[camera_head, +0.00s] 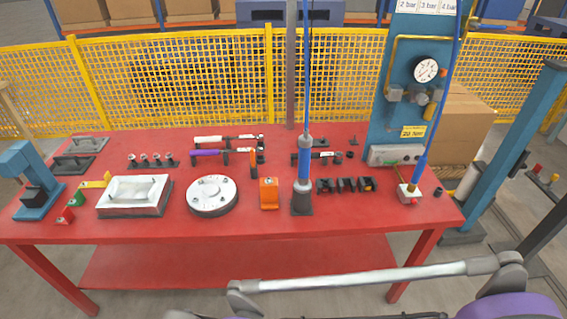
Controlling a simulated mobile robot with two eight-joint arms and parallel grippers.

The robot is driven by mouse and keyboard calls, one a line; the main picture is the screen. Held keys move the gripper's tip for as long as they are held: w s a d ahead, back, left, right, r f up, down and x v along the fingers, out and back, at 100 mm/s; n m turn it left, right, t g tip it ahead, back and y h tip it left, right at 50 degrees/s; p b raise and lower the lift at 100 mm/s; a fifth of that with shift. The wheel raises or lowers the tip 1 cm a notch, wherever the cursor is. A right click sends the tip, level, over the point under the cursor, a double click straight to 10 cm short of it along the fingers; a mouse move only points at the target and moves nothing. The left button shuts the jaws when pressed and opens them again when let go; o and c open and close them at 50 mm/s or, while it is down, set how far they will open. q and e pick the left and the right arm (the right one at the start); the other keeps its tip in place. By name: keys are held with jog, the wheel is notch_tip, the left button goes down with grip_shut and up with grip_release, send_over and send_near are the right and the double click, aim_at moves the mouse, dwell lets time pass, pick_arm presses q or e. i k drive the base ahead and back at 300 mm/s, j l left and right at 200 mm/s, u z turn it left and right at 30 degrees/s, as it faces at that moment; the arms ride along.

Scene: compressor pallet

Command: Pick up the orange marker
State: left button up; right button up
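A small, slim orange piece with a dark lower part (254,162) stands near the middle of the red table, just right of the purple-handled tool; it looks like the orange marker, but it is too small to be sure. A larger orange block (269,193) with a pale round spot near its top stands in front of it, left of the blue and grey upright tool. Neither of my grippers shows in this view, so nothing is seen touching either orange thing.
On the red table (330,222) are a round white flange (212,195), a white rectangular part (134,195), a hanging-line blue tool (304,165), black blocks (344,185) and a blue gauge panel (407,90). The front strip is clear. A grey bar (370,278) crosses the foreground.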

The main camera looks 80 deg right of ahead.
aim_at(253, 157)
jog(key=z, duration=1.75)
jog(key=i+l+z, duration=0.15)
jog(key=i+z, duration=0.7)
jog(key=i, duration=0.1)
